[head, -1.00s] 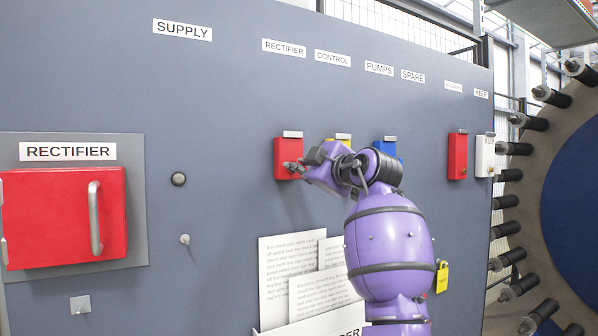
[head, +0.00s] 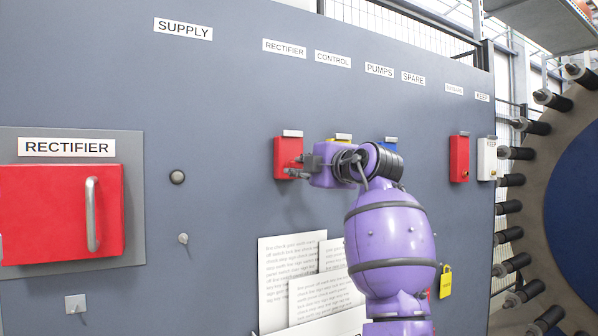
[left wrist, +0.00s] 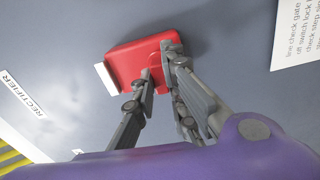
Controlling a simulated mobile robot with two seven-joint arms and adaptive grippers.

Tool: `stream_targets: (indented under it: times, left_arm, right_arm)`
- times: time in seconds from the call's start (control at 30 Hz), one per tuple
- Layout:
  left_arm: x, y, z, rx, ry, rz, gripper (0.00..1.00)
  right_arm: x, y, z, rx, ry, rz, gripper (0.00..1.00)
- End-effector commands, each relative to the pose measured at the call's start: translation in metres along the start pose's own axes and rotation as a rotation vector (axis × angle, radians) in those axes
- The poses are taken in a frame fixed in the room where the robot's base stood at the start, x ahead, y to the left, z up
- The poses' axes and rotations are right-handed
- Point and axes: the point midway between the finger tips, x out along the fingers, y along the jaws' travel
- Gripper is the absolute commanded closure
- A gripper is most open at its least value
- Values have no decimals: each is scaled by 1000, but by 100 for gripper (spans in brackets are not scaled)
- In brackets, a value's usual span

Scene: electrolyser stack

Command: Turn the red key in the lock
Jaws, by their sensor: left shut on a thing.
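The red lock box (head: 286,150) is on the grey panel below the RECTIFIER label. It fills the upper middle of the left wrist view (left wrist: 137,60). My left gripper (head: 291,172) is at the lower part of its front face. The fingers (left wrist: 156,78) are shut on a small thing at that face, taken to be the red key. The key is mostly hidden by the fingers, and red on red makes its outline hard to tell, so its angle does not show. My right gripper is in neither view.
Yellow (head: 341,137) and blue (head: 390,144) boxes sit behind my left arm. Another red box (head: 459,160) and a white one (head: 487,160) are farther right. Paper sheets (head: 290,262) stand below. A large red RECTIFIER switch with a handle (head: 93,214) is at left.

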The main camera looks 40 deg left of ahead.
Motion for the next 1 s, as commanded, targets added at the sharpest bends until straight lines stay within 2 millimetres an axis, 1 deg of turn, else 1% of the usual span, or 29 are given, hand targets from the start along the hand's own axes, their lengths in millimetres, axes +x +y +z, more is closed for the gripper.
stream_targets:
  times: [0.23,0.33,0.37,0.5,0.83,0.93,1.0]
  left_arm:
    - [0,1,0,-8,0,0,100]
    - [0,0,0,-78,0,1,100]
    - [0,0,0,-72,0,0,84]
    - [0,1,0,-70,0,0,66]
    - [-2,0,0,-68,0,-1,66]
    - [-11,0,0,-69,-1,0,66]
    - [-22,0,1,-70,-2,0,66]
  right_arm:
    - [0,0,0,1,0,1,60]
    - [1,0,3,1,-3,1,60]
    - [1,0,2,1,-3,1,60]
    - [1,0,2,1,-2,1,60]
    - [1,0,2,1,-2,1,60]
    - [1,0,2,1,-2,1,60]
    - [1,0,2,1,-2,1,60]
